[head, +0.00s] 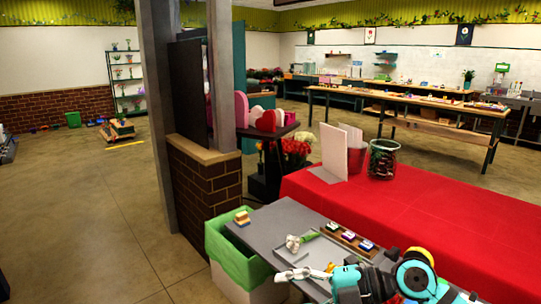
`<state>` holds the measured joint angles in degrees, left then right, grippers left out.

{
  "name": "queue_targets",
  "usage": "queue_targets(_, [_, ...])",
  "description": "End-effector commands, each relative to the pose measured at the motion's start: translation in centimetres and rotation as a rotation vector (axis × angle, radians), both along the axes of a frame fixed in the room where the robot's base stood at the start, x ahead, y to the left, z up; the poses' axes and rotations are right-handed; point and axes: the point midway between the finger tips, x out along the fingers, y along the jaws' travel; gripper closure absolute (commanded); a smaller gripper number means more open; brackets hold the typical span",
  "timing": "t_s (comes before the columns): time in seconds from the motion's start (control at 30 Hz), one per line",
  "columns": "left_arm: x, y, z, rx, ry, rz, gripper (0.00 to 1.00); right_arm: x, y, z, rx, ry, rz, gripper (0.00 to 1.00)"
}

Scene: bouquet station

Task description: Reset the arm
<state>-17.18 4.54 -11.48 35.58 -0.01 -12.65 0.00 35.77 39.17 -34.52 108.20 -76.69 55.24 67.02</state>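One of my arms (395,277), teal, black and yellow, comes in at the bottom right and is bent over the grey table. Its gripper, my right gripper (298,273), is pale and points left above the front part of the grey tray. Its fingers are too small to show whether they are open or shut. My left arm and gripper are not in view.
A white flower with a green stem (301,241) lies on the grey tray (318,257). A wooden holder (347,240) with small coloured blocks is behind it. A green-lined bin (229,252) stands left of the table; a red-covered table (440,215) lies behind, with a glass vase (382,160).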

Motion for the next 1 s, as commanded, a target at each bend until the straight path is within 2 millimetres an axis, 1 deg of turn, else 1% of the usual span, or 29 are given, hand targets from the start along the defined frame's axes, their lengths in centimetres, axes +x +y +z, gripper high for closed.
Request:
queue_targets(0.03, [0.0,0.0,0.0,0.000,0.000,0.000,0.60,-0.6,1.6,1.8,0.163,-0.012,-0.031,0.47])
queue_targets(0.07, [0.0,0.0,0.0,0.000,0.000,0.000,0.60,-0.6,2.0,3.0,0.257,-0.021,-0.063,0.47])
queue_targets(0.1, [0.0,0.0,0.0,0.000,0.000,0.000,0.60,-0.5,2.3,4.5,0.374,-0.027,-0.115,0.47])
queue_targets(0.17, [0.0,0.0,0.0,0.000,0.000,0.000,0.60,0.0,1.8,6.5,0.539,-0.024,-0.218,0.47])
queue_targets(0.2, [0.0,0.0,0.0,0.000,0.000,0.000,0.60,0.5,1.0,7.4,0.636,-0.016,-0.301,0.47])
queue_targets(0.27, [0.0,0.0,0.0,0.000,0.000,0.000,0.60,1.5,-0.8,8.1,0.762,0.013,-0.444,0.47])
queue_targets(0.3, [0.0,0.0,0.0,0.000,0.000,0.000,0.60,2.2,-2.3,8.1,0.831,0.040,-0.550,0.47])
queue_targets(0.37, [0.0,0.0,0.0,0.000,0.000,0.000,0.60,3.1,-4.9,7.1,0.909,0.096,-0.721,0.47])
queue_targets(0.4, [0.0,0.0,0.0,0.000,0.000,0.000,0.60,3.5,-6.6,5.9,0.944,0.140,-0.839,0.47])
queue_targets(0.47, [0.0,0.0,0.0,0.000,0.000,0.000,0.60,3.8,-9.4,3.3,0.968,0.223,-1.023,0.47])
queue_targets(0.5, [0.0,0.0,0.0,0.000,0.000,0.000,0.60,3.7,-11.1,1.2,0.966,0.287,-1.146,0.47])
queue_targets(0.57, [0.0,0.0,0.0,0.000,0.000,0.000,0.60,2.8,-13.4,-2.7,0.930,0.394,-1.326,0.47])
queue_targets(0.6, [0.0,0.0,0.0,0.000,0.000,0.000,0.60,1.8,-14.6,-5.3,0.890,0.473,-1.436,0.47])
queue_targets(0.63, [0.0,0.0,0.0,0.000,0.000,0.000,0.60,0.9,-15.5,-7.3,0.852,0.531,-1.510,0.47])
queue_targets(0.67, [0.0,0.0,0.0,0.000,0.000,0.000,0.60,-0.2,-16.1,-9.2,0.810,0.589,-1.578,0.47])
queue_targets(0.7, [0.0,0.0,0.0,0.000,0.000,0.001,0.60,-1.8,-16.8,-11.6,0.746,0.668,-1.658,0.47])
queue_targets(0.77, [0.0,0.0,0.0,0.000,0.000,0.000,0.60,-4.4,-17.4,-14.8,0.646,0.780,-1.753,0.47])
queue_targets(0.8, [0.0,0.0,0.0,0.000,0.000,0.000,0.60,-6.1,-17.6,-16.5,0.582,0.846,-1.801,0.47])
queue_targets(0.87, [0.0,0.0,0.0,0.000,0.000,0.000,0.60,-8.5,-17.7,-18.5,0.491,0.934,-1.850,0.47])
queue_targets(0.9, [0.0,0.0,0.0,0.000,0.000,0.001,0.60,-10.1,-17.7,-19.7,0.434,0.988,-1.877,0.47])
queue_targets(0.97, [0.0,0.0,0.0,0.000,0.000,0.001,0.60,-12.3,-17.6,-21.1,0.353,1.061,-1.904,0.47])
queue_targets(1.0, [0.0,0.0,0.0,0.000,0.000,0.001,0.60,-13.7,-17.5,-21.9,0.301,1.108,-1.919,0.47])
